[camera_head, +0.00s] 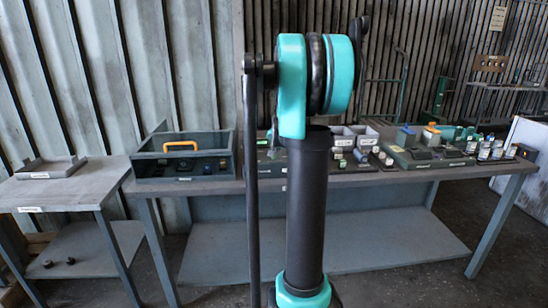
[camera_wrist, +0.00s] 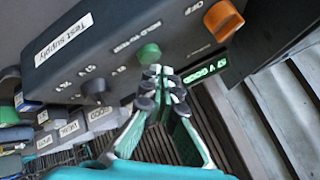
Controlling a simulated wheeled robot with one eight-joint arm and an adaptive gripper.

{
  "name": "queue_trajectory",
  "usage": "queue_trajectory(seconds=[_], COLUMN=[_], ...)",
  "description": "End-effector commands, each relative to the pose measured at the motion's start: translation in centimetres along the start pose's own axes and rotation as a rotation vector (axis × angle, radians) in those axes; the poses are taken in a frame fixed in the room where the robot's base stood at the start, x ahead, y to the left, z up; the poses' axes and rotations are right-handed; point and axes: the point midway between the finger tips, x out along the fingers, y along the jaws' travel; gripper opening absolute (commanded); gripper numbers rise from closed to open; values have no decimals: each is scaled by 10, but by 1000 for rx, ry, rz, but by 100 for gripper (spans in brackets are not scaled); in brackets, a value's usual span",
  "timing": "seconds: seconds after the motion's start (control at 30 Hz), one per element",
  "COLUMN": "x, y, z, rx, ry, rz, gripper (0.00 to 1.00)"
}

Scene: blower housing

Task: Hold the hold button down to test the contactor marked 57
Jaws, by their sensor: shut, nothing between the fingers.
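In the wrist view a dark test supply box (camera_wrist: 110,40) carries a white "Test supply" label. On its face are a green button (camera_wrist: 148,53) with small lettering beside it, a grey knob (camera_wrist: 95,88) and an orange knob (camera_wrist: 222,18) near "OFF". A small display (camera_wrist: 205,70) shows lit green characters that seem to include 57. My gripper (camera_wrist: 160,86) is shut and empty, its fingertips right at the green button. I cannot tell whether they press it. No contactor marked 57 can be made out. My gripper is not distinguishable in the head view.
Several labelled grey blocks (camera_wrist: 75,130) stand at the left of the wrist view. In the head view a long workbench (camera_head: 460,172) holds a grey open box (camera_head: 183,170) with an orange handle and several small parts. A side table (camera_head: 75,185) bears a tray. My arm hides the bench's middle.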

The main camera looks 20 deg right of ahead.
Motion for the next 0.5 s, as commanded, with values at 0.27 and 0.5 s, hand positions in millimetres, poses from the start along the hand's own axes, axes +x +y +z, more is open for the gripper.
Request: queue_trajectory(seconds=[0.27,0.5], x=[-3,-7], y=[-2,-5], z=[-2,-5], rx=[0,0], ry=[0,0], rz=[0,0], gripper=[0,0])
